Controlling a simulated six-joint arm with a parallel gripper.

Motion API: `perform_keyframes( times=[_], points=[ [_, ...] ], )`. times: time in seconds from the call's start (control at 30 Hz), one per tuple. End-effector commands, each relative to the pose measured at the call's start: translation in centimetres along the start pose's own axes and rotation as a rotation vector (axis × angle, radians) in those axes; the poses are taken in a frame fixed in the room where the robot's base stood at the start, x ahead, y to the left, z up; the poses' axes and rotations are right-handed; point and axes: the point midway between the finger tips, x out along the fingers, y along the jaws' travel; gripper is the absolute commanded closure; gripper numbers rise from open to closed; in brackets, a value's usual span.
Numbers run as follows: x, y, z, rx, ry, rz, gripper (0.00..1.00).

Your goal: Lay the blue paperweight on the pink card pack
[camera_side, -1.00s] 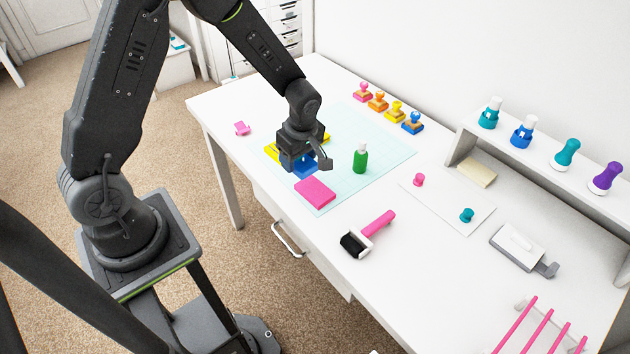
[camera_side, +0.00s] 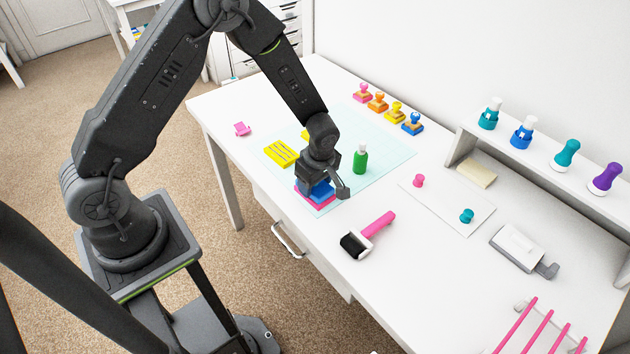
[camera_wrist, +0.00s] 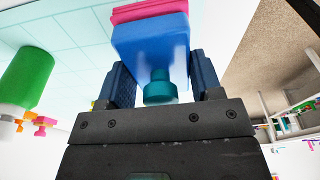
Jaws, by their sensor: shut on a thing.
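The blue paperweight (camera_side: 318,192) is a blue block; in the wrist view (camera_wrist: 152,45) it has a teal knob on it. My gripper (camera_side: 320,180) is shut on it, with one finger on each side in the wrist view (camera_wrist: 158,85). The pink card pack (camera_side: 312,202) lies flat on the pale green mat. The paperweight is over the pack, and the pack (camera_wrist: 150,8) shows just beyond it in the wrist view. I cannot tell whether the two touch. My gripper hides part of both in the side view.
A yellow card pack (camera_side: 281,153) lies behind to the left. A green bottle (camera_side: 360,158) stands close to the right of my gripper. A pink-handled roller (camera_side: 368,235) lies in front on the white table. Several stamps stand at the back of the table.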

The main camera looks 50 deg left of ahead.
Motion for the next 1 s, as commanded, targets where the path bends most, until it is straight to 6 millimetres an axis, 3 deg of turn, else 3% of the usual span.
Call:
perform_keyframes(
  times=[0.03, 0.07, 0.3, 0.67, 1.0],
  points=[
    [0.2, 0.0, 0.0, 0.000, 0.000, 0.000, 0.74],
    [0.2, 0.0, 0.0, 0.000, 0.000, -0.001, 0.40],
    [0.2, 0.0, 0.0, 0.000, 0.000, -0.001, 0.17],
    [-0.5, 0.1, 0.0, 0.000, 0.000, 0.002, 0.15],
    [-7.0, 0.1, 0.0, 0.000, 0.000, 0.005, 0.15]
  ],
)
